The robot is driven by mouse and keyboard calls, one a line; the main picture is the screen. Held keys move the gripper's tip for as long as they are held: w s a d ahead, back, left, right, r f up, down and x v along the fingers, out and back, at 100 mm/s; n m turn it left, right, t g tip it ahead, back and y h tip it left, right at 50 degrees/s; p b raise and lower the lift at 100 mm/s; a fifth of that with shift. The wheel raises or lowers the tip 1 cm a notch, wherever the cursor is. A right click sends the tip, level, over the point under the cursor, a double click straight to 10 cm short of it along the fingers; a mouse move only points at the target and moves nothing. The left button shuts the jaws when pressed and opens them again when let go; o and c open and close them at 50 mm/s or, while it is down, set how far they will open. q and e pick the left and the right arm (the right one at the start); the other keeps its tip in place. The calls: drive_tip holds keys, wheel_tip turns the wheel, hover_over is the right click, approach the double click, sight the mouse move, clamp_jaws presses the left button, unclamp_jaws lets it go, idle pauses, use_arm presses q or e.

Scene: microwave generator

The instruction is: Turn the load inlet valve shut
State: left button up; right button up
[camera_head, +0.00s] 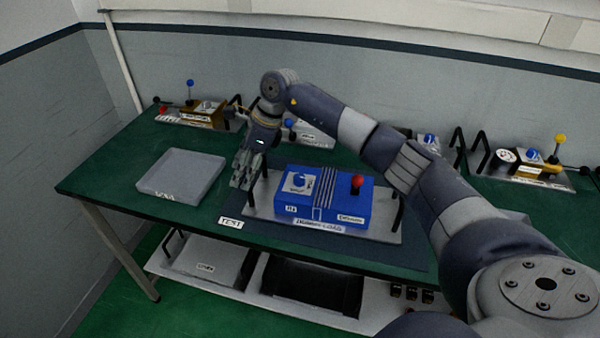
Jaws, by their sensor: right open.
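The dummy load is a blue box (330,208) on a grey plate in the middle of the green bench. A blue knob (299,180) sits on a white plate at its left end, and a red ball-topped lever (357,183) stands at its right. I cannot read which of these is the inlet valve. My right gripper (241,183) points down, open and empty, just left of the box near the plate's left handle. It appears apart from the blue knob. My left gripper is not in view.
A grey tray (181,176) lies on the bench to the left. Behind stand a brass unit with a blue-ball lever (190,84) and, at right, one with a yellow-ball lever (560,140). Black handles rise beside the units. My right arm crosses above the box.

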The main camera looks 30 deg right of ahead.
sight(300, 177)
drive_tip(key=s+d+r+g+h, duration=0.1)
drive_tip(key=s+d+r+h, duration=0.1)
drive_tip(key=d, duration=0.5)
drive_tip(key=s+d+r+g+h, duration=0.1)
drive_tip(key=d+r+h, duration=0.15)
drive_tip(key=d, duration=0.55)
drive_tip(key=shift+m, duration=0.4)
wheel_tip(300, 177, down, 10)
drive_tip(key=p, duration=0.3)
drive_tip(key=shift+a+r+p, duration=0.15)
drive_tip(key=shift+r+p, duration=0.05)
drive_tip(key=shift+p, duration=0.1)
drive_tip(key=shift+f, duration=0.65)
drive_tip(key=c, duration=1.1)
